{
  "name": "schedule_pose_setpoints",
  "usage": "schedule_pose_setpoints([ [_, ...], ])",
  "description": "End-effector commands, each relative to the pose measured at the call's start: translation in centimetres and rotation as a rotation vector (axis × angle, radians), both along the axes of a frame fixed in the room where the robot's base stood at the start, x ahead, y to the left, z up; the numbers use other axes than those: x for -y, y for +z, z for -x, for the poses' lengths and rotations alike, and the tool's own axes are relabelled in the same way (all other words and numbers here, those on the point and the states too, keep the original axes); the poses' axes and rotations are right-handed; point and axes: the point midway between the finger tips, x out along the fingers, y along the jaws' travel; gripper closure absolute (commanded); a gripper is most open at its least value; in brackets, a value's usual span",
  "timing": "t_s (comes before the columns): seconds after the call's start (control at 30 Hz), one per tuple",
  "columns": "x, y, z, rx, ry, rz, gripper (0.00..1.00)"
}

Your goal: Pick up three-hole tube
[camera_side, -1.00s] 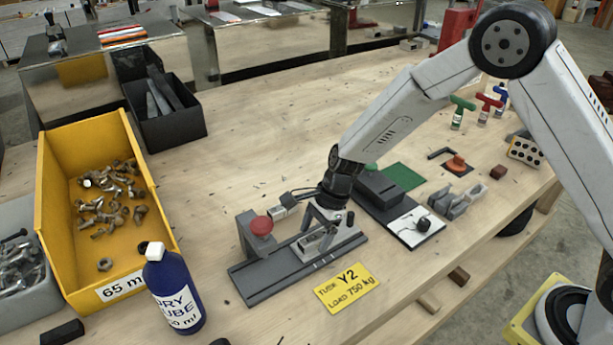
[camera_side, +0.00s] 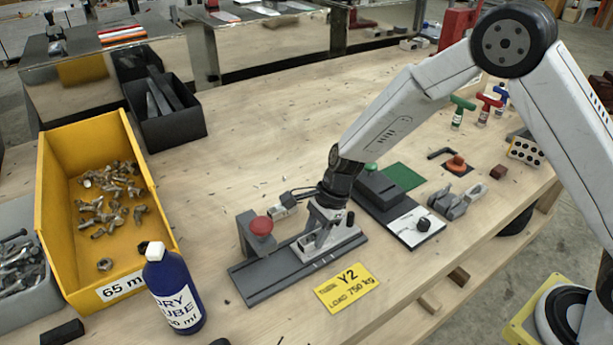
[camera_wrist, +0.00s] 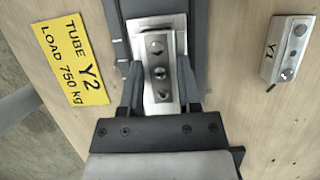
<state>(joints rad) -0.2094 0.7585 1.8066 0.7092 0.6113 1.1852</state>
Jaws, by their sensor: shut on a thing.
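The three-hole tube (camera_wrist: 162,86) is a silvery metal piece with several round holes in a row, seen from above in the wrist view. It lies in the dark grey fixture (camera_wrist: 200,20). My gripper (camera_wrist: 160,66) has a finger on each long side of the tube, shut on it. In the side view my gripper (camera_side: 325,238) points down at the fixture (camera_side: 265,280), and the tube is mostly hidden by the fingers. I cannot tell whether the tube has left the fixture's surface.
A yellow Y2 load sign (camera_side: 347,287) lies in front of the fixture. A metal piece marked Y1 (camera_wrist: 287,48) lies to the right in the wrist view. A blue bottle (camera_side: 172,290) and yellow bin (camera_side: 62,225) stand left.

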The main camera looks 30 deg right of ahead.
Motion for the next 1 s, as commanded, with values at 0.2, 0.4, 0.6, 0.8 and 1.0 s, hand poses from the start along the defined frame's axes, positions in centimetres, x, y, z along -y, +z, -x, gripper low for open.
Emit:
schedule_pose_setpoints([
  [0.2, 0.0, 1.1, -0.1, 0.002, 0.0, -0.001, 1.0],
  [0.4, 0.0, 3.2, 0.0, 0.003, 0.002, 0.0, 1.0],
  [0.6, 0.5, 5.2, 1.7, 0.001, 0.0, -0.001, 1.0],
  [0.8, 1.1, 7.6, 3.6, 0.002, 0.0, -0.001, 1.0],
  [1.0, 1.8, 9.6, 6.0, 0.0, 0.0, -0.001, 1.0],
])
